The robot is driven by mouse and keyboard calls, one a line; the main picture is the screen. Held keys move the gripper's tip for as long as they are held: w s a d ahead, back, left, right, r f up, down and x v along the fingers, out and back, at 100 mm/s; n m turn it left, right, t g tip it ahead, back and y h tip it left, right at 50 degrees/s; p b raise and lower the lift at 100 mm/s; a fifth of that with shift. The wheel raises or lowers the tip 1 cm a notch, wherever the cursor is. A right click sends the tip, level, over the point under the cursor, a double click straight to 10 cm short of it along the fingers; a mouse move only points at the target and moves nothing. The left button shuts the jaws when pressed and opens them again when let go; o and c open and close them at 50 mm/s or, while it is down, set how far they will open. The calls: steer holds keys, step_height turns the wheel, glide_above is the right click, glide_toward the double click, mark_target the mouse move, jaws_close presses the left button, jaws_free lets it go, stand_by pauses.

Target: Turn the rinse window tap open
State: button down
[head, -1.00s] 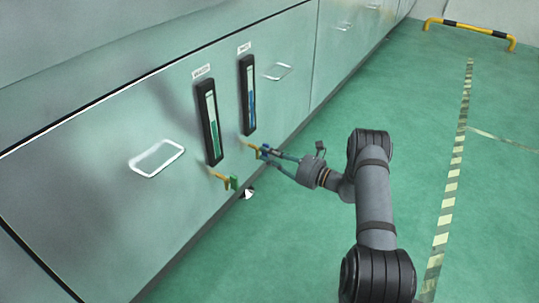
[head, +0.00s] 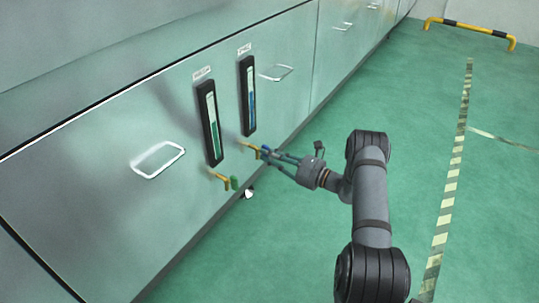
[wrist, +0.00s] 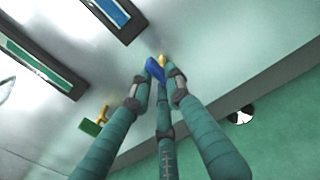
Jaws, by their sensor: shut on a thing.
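Two taps with yellow brass bodies stick out of the grey cabinet front, each below a tall black-framed window. The tap with the blue handle (wrist: 154,69) is below the right window (head: 248,96), which shows a blue column. The tap with the green handle (head: 234,182) is below the left window (head: 210,122), which shows a green column. The labels above are too small to read. My gripper (head: 268,154) is at the blue-handled tap, its teal fingers (wrist: 158,84) shut on the blue handle. The fingertips partly hide the handle.
The green-handled tap also shows in the wrist view (wrist: 90,127), left of my fingers. A small black-and-white round thing (head: 248,193) is near the cabinet's foot. Wire pull handles (head: 158,160) stand out from the panels.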

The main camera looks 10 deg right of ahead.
steer(key=c, duration=1.7)
jaws_free()
steer(key=shift+o, duration=0.2)
steer(key=v, duration=1.2)
steer(key=x, duration=1.2)
steer(key=shift+a, duration=0.15)
steer(key=shift+m+b, duration=0.35)
steer(key=shift+m, duration=0.85)
